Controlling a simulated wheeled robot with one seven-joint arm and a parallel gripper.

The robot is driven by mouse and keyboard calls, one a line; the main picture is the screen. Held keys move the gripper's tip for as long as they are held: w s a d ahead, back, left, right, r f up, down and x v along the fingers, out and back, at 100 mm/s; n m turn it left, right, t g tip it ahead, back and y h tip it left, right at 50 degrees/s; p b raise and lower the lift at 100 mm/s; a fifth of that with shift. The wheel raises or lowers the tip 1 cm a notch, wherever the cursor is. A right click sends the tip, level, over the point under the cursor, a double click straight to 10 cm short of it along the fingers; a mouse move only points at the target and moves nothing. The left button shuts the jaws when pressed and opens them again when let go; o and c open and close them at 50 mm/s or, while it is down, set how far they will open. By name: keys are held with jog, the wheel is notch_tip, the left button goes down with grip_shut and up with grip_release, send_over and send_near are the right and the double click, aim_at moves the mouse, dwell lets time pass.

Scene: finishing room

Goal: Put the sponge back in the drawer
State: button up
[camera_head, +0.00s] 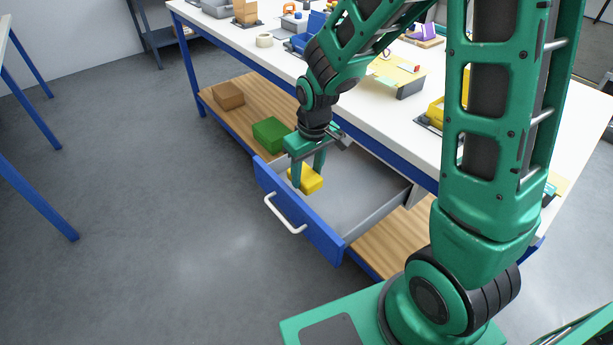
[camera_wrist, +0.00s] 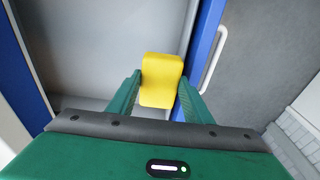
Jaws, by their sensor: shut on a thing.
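The yellow sponge (camera_head: 308,178) is between the fingers of my gripper (camera_head: 308,172), inside the outline of the open drawer (camera_head: 350,205). In the wrist view the sponge (camera_wrist: 160,80) sits between the two green fingertips (camera_wrist: 158,92), which are shut on it. The drawer has a blue front with a white handle (camera_head: 285,214) and a grey interior. In the wrist view the sponge is beside the blue drawer front (camera_wrist: 202,50), over the grey drawer floor (camera_wrist: 95,50). I cannot tell whether the sponge touches the drawer floor.
The white tabletop (camera_head: 270,55) above holds several items, including a tape roll (camera_head: 264,40) and a yellow board (camera_head: 398,72). A green box (camera_head: 271,133) and a brown box (camera_head: 228,96) stand on the wooden lower shelf. The floor left of the drawer is clear.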

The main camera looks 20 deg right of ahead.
aim_at(305, 166)
jog(key=w+f, duration=0.1)
jog(key=w, duration=0.1)
jog(key=w+d+f, duration=0.1)
jog(key=w, duration=0.1)
jog(key=w+f, duration=0.2)
jog(key=shift+d, duration=0.35)
jog(key=shift+f, duration=1.9)
jog(key=o, duration=1.3)
jog(key=shift+f, duration=0.1)
notch_tip(305, 166, up, 12)
jog(key=s, duration=0.1)
jog(key=shift+s+d, duration=0.15)
jog(key=shift+d, duration=0.1)
